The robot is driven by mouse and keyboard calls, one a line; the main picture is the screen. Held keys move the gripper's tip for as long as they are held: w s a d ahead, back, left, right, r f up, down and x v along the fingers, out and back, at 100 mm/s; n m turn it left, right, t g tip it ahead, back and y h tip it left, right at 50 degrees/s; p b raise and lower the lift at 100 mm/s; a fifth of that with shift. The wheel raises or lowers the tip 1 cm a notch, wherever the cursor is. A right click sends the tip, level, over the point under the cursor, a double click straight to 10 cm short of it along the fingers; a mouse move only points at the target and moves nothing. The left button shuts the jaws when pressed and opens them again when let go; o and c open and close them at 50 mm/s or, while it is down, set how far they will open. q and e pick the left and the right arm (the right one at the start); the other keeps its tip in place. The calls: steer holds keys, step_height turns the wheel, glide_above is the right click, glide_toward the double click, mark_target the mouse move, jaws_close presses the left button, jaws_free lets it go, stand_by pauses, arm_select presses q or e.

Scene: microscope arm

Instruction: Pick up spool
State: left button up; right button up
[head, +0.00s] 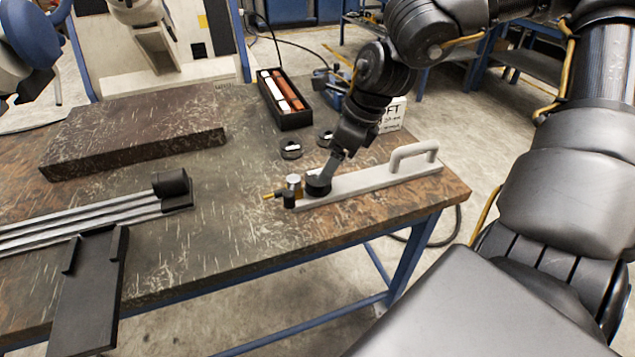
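My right arm reaches down from the upper right, and its gripper (334,165) points at the table near the front right corner. Its tip meets a dark round piece (318,186), which looks like the spool, beside a grey bar with a handle (385,175). The fingers are dark and small here, so I cannot tell whether they are closed on the piece. My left gripper is not in view.
A small silver and brass fitting (293,184) stands just left of the gripper. A black box (285,103) with white and red bars is behind. A dark slab (130,128), metal rods (80,222) and a black plate (90,295) occupy the left. The table's middle is clear.

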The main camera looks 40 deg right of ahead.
steer(key=shift+x, duration=3)
steer(key=shift+w+d, duration=0.1)
steer(key=c, duration=1.1)
